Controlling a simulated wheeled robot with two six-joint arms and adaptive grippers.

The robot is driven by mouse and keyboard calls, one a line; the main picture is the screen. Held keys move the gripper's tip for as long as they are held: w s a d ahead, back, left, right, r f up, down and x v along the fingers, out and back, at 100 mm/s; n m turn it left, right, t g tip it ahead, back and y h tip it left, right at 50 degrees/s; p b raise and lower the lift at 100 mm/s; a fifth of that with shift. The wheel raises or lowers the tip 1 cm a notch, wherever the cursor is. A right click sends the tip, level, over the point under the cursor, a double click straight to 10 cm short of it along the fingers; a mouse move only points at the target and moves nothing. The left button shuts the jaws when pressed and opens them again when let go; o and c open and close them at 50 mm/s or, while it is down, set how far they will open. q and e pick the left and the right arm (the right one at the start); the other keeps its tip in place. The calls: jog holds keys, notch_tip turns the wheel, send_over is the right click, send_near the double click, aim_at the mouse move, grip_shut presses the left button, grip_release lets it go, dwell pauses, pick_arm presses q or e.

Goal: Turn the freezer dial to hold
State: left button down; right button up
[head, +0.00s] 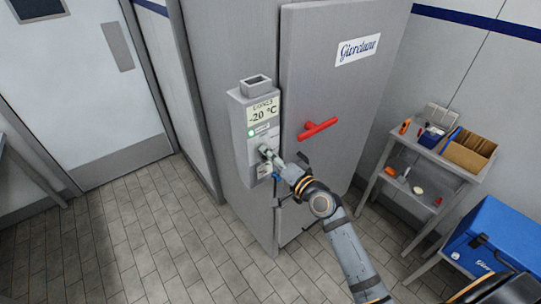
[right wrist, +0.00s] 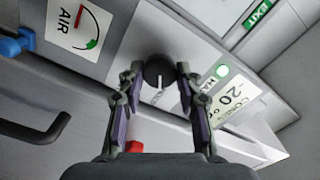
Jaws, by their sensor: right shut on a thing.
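The freezer dial (right wrist: 158,72) is a round dark knob with a white pointer line, on the grey control box (head: 240,139) fixed to the freezer. My right gripper (right wrist: 157,80) is shut on the dial, one finger on each side of it. In the head view my right gripper (head: 270,158) reaches the box front and hides most of the dial. The display (head: 263,112) reads -20 °C. My left gripper is not in view.
The freezer door has a red handle (head: 317,129) close to my right gripper. A blue knob (right wrist: 14,45) and an air gauge label (right wrist: 78,26) are near the dial. A shelf cart (head: 408,140) and blue cooler (head: 490,237) stand at right. The tiled floor at left is clear.

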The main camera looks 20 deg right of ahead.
jog(key=o, duration=1.1)
jog(key=shift+o, duration=0.2)
jog(key=v, duration=0.7)
jog(key=shift+s, duration=0.25)
jog(key=shift+d, duration=0.15)
